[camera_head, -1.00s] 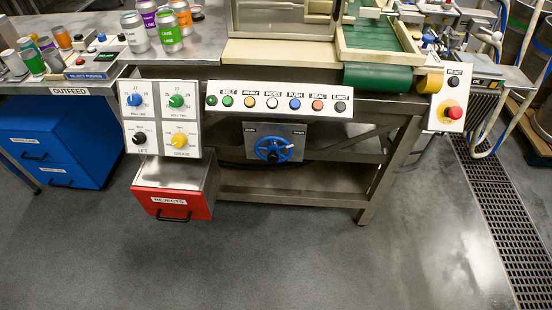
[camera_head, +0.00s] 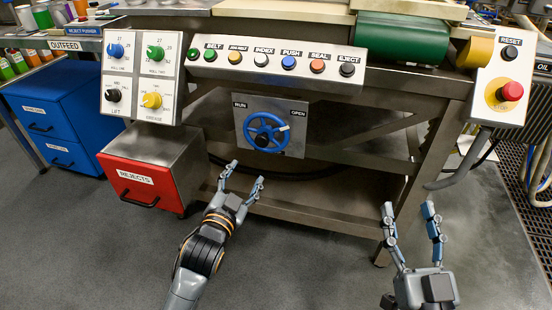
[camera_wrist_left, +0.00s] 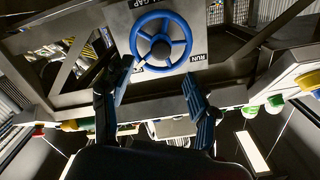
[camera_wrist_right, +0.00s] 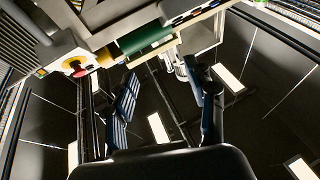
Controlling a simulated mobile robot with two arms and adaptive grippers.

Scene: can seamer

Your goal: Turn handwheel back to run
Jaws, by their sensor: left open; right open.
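The blue handwheel (camera_head: 263,137) is mounted on a grey plate (camera_head: 296,142) under the button panel. The plate reads RUN at its upper left and OPEN at its upper right. A pale mark on the wheel's right side points toward the OPEN side. My left gripper (camera_head: 246,174) is open and empty, below and in front of the wheel, apart from it. The left wrist view shows the handwheel (camera_wrist_left: 161,49) beyond the spread fingers. My right gripper (camera_head: 409,206) is open and empty, lower right of the wheel, in front of the table leg.
The button panel (camera_head: 264,63) overhangs the wheel. A knob panel (camera_head: 129,77) and the red rejects bin (camera_head: 145,182) are to the left. A red emergency button (camera_head: 511,92) is at the right. A lower shelf (camera_head: 310,215) runs below the wheel. The floor in front is clear.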

